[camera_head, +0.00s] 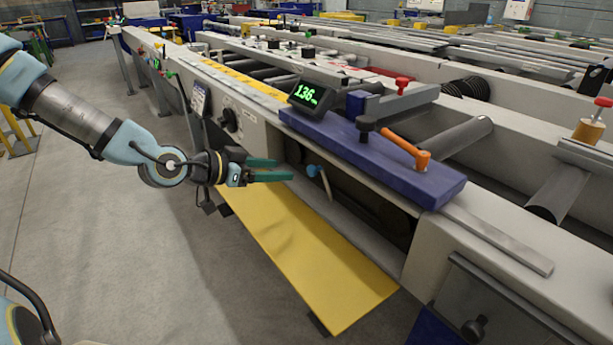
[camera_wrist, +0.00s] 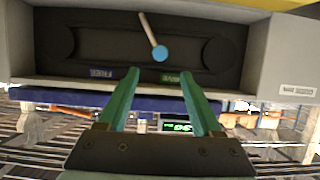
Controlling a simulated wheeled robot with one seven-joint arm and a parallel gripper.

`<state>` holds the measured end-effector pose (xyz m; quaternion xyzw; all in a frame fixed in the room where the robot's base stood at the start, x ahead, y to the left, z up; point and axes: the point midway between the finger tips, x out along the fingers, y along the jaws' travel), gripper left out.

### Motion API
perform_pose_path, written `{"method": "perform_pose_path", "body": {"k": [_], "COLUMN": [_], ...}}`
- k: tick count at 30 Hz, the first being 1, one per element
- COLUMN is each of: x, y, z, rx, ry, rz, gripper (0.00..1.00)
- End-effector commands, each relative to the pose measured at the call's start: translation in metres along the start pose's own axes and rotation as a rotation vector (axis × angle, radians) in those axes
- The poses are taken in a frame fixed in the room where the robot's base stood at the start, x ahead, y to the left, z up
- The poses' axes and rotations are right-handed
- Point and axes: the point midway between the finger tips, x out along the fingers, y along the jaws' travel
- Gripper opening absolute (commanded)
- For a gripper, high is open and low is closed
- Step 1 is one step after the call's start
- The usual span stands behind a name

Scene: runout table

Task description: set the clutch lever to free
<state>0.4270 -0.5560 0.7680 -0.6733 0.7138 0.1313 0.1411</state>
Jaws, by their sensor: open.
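The clutch lever (camera_head: 328,188) is a thin pale rod with a round blue knob (camera_head: 313,170), in the open recess under the blue panel. In the wrist view, which looks upside down, the lever (camera_wrist: 149,32) slants down to its blue knob (camera_wrist: 160,54). A blue label (camera_wrist: 100,73), seemingly reading FREE, lies left of the knob; a green label (camera_wrist: 171,77) lies close to the knob's side, its text unclear. My gripper (camera_head: 284,169) has teal fingers, open and empty. In the wrist view, my gripper's fingertips (camera_wrist: 159,76) point at the knob, which shows beyond them, apparently untouched.
A yellow flap (camera_head: 320,260) hangs open below the recess. The blue panel (camera_head: 375,155) above carries an orange lever (camera_head: 408,148) and a green-lit display (camera_head: 307,94). Dark round parts flank the lever in the wrist view. The floor at left is clear.

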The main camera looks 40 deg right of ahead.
Motion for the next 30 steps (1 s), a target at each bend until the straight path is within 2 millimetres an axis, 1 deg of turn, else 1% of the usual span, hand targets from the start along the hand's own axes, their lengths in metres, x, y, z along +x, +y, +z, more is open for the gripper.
{"method": "perform_pose_path", "body": {"k": [1, 9, 12, 15, 21, 28, 29, 30], "x": [0.009, 0.058, 0.073, 0.085, 0.094, 0.094, 0.094, 0.094], "y": [0.002, 0.002, 0.002, 0.001, 0.001, 0.001, 0.001, 0.001], "z": [0.001, 0.001, 0.001, 0.002, 0.002, 0.002, 0.002, 0.002], "rx": [0.000, -0.003, -0.002, -0.003, -0.002, -0.002, -0.002, -0.002], "ry": [-0.001, -0.002, -0.004, -0.004, -0.005, -0.005, -0.005, -0.005], "rz": [0.004, 0.003, 0.003, 0.002, 0.000, 0.000, 0.000, 0.000], "gripper": [0.66, 0.66, 0.66, 0.66, 0.66, 0.66, 0.64, 0.60]}}
